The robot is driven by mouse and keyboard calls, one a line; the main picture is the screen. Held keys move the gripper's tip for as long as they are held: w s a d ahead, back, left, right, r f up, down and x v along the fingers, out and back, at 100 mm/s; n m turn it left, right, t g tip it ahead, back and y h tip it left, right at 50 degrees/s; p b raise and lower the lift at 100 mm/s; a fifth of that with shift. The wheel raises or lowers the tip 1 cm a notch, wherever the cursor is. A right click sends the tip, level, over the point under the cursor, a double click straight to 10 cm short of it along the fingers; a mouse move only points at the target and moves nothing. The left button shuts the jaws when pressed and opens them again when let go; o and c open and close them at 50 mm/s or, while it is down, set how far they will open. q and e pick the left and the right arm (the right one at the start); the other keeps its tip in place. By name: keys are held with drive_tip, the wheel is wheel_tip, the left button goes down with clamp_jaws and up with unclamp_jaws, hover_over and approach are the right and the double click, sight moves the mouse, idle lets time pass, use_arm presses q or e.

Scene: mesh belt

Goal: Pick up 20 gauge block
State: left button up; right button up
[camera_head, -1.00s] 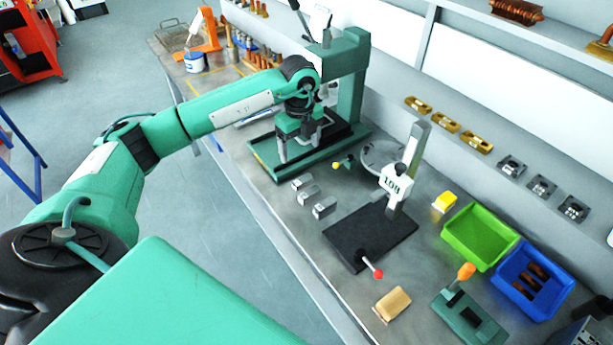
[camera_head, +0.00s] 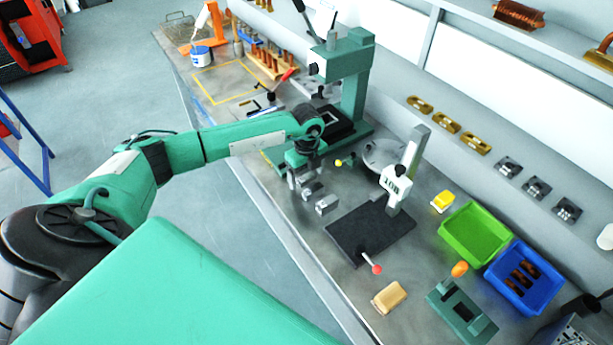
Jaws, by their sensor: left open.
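Small grey metal gauge blocks stand in a short row on the bench. The nearest block (camera_head: 326,205) is clear to see, and another block (camera_head: 312,189) is partly covered by my left gripper. Any marking that tells which is the 20 block is too small to read. My left gripper (camera_head: 303,195) is open and points down over the far end of the row. Its fingers hide part of the blocks, and I cannot tell if they touch one. My right gripper is out of view.
A dark plate stand (camera_head: 370,233) with a red-knobbed lever is right of the blocks. A green press (camera_head: 352,85) stands behind the gripper. A green bin (camera_head: 474,235), a blue bin (camera_head: 545,300) and a tan block (camera_head: 389,298) lie further right.

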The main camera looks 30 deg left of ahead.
use_arm(q)
drive_tip(key=c, duration=1.2)
drive_tip(key=shift+r, duration=0.1)
